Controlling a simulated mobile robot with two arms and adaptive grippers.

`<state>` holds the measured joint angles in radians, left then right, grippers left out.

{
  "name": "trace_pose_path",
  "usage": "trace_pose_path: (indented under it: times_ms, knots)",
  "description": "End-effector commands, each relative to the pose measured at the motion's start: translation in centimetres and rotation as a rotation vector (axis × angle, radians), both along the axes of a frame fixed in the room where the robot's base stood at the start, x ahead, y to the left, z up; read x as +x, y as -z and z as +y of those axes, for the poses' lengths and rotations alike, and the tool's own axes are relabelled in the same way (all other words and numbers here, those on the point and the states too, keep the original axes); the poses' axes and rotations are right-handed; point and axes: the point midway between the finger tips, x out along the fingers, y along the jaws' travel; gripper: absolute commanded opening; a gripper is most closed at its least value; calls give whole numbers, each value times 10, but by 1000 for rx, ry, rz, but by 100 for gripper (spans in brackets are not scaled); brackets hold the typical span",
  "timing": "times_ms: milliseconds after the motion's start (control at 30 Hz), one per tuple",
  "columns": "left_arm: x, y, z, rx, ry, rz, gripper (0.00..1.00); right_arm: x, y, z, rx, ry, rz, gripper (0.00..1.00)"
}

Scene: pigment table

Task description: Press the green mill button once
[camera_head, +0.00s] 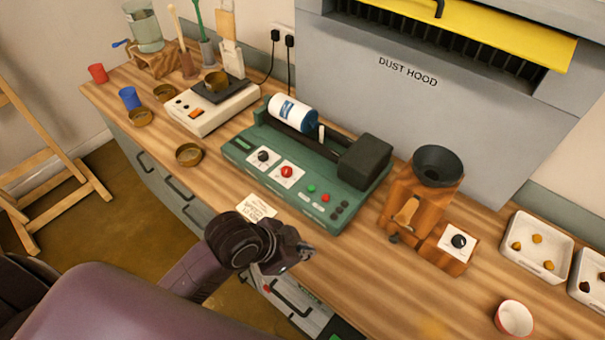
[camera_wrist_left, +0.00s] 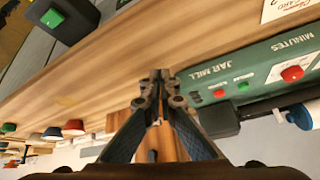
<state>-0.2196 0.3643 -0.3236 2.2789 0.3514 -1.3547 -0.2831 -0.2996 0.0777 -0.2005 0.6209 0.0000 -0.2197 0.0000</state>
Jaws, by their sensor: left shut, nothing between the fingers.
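The green jar mill (camera_head: 245,158) stands on the wooden bench, with a white and blue jar (camera_head: 291,113) lying on its rollers. Its small round green button (camera_head: 311,188) is on the front panel, beside a small red button (camera_head: 325,197). In the left wrist view the green button (camera_wrist_left: 243,86) shows to the right of my fingers, under the lettering JAR MILL. My left gripper (camera_head: 305,249) is shut and empty, in front of the mill near the bench's front edge. Its fingertips (camera_wrist_left: 160,76) are apart from the button. My right gripper is not in view.
A wooden grinder (camera_head: 412,208) with a black funnel stands right of the mill. A paper card (camera_head: 256,208) lies before the mill. Another green button (camera_wrist_left: 54,17) sits on a dark box below the bench edge. White trays (camera_head: 535,246) and a bowl (camera_head: 514,318) are at the right.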

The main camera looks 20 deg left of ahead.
Motion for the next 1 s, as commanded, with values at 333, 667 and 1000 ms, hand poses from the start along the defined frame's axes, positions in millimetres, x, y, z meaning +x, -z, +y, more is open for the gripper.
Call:
trace_pose_path:
  times_ms: [333,667,1000]
  knots:
    - [83,-28,-19,52,439,-214,0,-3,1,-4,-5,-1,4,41]
    - [161,-69,31,131,603,-361,0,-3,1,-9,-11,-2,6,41]
    - [194,-94,63,164,615,-425,0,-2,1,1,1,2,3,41]
